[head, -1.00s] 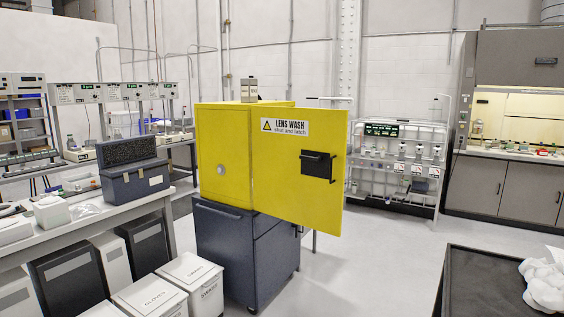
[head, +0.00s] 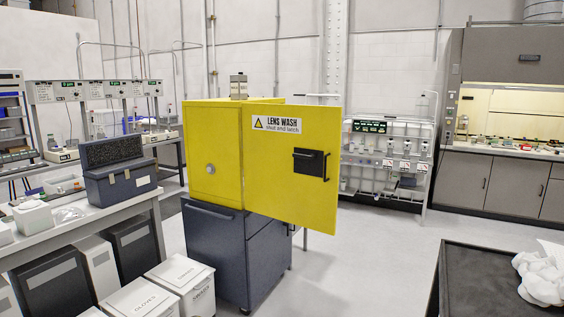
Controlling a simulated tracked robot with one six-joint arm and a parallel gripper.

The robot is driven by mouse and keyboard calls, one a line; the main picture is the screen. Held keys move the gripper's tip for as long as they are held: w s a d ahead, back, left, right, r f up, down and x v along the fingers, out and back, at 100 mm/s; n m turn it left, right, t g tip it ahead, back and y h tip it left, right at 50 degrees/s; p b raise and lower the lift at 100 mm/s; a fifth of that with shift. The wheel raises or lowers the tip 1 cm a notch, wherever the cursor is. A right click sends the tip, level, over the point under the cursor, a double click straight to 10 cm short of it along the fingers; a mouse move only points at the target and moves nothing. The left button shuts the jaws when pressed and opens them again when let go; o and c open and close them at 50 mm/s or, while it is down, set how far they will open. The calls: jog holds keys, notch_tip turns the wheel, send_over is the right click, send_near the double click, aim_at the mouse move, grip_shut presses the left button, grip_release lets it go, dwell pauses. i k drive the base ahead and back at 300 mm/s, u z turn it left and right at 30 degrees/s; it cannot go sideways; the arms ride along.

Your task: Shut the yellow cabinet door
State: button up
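The yellow cabinet (head: 211,150) stands on a dark blue-grey drawer base (head: 214,250) near the middle of the head view. Its yellow door (head: 285,190) stands wide open, hinged near the cabinet's front corner and swung out to the right. The door face towards me has a "LENS WASH shut and latch" label (head: 276,125) and a black latch handle (head: 310,163). The cabinet's inside is hidden behind the door. My gripper is not in view.
A bench (head: 90,228) with a dark case (head: 120,185) is at left, with white bins (head: 180,280) on the floor beside the base. A black-topped cart (head: 490,285) with white cloth is at lower right. Floor between door and cart is clear.

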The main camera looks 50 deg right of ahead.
aim_at(280, 186)
jog(key=z, duration=1.6)
jog(key=i, duration=2.15)
jog(key=z, duration=0.05)
